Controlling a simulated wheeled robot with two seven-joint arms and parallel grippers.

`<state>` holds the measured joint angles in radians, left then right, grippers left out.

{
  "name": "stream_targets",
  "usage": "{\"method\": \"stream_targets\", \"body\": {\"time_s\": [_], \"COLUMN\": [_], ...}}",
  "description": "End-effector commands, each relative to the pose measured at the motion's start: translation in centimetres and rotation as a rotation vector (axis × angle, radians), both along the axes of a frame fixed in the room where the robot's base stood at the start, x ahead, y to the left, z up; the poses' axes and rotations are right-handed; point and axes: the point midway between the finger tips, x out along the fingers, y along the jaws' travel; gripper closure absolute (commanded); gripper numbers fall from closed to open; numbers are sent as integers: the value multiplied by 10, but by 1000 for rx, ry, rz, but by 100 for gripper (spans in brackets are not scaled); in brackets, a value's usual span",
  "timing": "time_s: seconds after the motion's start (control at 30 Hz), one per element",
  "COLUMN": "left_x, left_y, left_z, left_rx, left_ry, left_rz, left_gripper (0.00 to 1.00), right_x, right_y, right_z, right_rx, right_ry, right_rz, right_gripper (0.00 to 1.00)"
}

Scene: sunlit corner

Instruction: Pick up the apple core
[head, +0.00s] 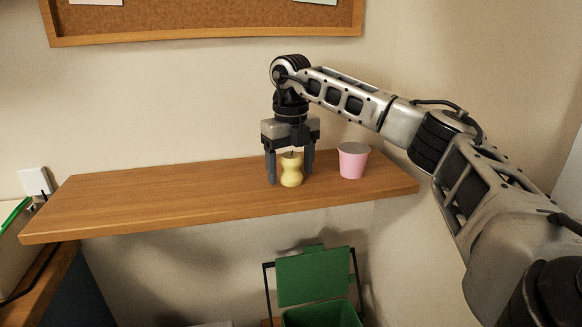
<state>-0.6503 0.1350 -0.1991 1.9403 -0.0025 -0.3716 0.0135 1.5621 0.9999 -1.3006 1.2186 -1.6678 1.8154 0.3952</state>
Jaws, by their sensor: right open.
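The apple core (291,172) is pale yellow with a narrow waist and stands upright on the wooden shelf (150,196). My right gripper (289,176) points straight down over it. Its two fingers are apart, one to the left of the core and one to the right and slightly behind. The gripper is open; the right finger is partly hidden by the core, and I cannot tell whether it touches it. My left gripper is not in view.
A pink cup (353,161) stands on the shelf just right of the gripper. A green bin (318,315) with a raised lid is below the shelf. A corkboard (200,18) hangs on the wall above. The shelf's left part is clear.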

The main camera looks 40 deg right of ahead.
Motion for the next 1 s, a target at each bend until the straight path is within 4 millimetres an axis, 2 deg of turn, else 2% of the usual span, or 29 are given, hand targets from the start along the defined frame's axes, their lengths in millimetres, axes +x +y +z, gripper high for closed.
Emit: {"method": "stream_targets", "body": {"time_s": [0.1,0.13,0.3,0.73,0.93,1.0], "left_x": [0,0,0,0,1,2], "left_y": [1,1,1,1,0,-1], "left_z": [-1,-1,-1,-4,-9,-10], "left_rx": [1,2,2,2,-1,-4], "left_ry": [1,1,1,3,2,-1], "left_rz": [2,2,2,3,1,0], "left_gripper": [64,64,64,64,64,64], "right_x": [0,0,0,1,1,-6], "right_y": [0,0,0,0,1,9], "right_z": [0,0,0,7,31,43], "right_rx": [0,0,0,1,2,1], "right_ry": [0,0,0,-2,-5,-5], "right_rz": [0,0,0,0,0,5], "right_gripper": [30,32,77,77,77,77]}}
